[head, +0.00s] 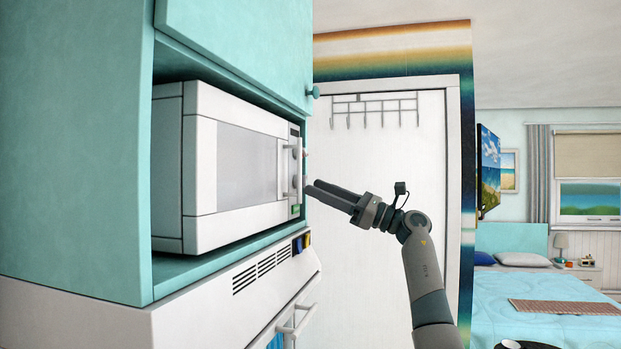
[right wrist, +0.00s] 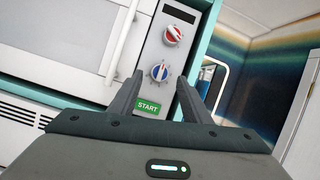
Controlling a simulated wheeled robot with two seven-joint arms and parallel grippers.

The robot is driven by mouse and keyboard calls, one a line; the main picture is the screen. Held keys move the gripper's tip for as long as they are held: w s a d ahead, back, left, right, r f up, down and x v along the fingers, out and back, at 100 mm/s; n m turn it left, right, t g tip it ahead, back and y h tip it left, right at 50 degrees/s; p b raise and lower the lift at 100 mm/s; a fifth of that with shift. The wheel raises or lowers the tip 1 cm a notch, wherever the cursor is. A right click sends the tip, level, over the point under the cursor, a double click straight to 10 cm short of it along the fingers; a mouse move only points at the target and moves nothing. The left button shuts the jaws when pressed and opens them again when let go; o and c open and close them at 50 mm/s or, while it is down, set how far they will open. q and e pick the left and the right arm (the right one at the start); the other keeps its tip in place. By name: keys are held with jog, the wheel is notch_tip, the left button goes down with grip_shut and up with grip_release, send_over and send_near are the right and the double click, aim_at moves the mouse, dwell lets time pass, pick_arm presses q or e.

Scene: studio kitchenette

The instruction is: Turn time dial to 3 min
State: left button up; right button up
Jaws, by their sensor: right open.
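The white microwave (head: 235,165) sits in a teal cabinet niche in the head view. My right gripper (head: 311,189) is open and empty, pointing at the panel. My left gripper is not in view.
The microwave door handle (right wrist: 125,40) runs left of the dials. A teal cabinet door (head: 240,40) with a knob is above, and a white appliance (head: 190,308) is below. A white door (head: 385,170) stands behind my right arm; a bed (head: 540,290) is far right.

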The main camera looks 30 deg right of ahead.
jog(key=p+x, duration=0.1)
jog(key=x, duration=0.2)
jog(key=shift+a, duration=0.1)
jog(key=shift+c, duration=0.4)
jog(key=c, duration=1)
jog(key=shift+o, duration=0.2)
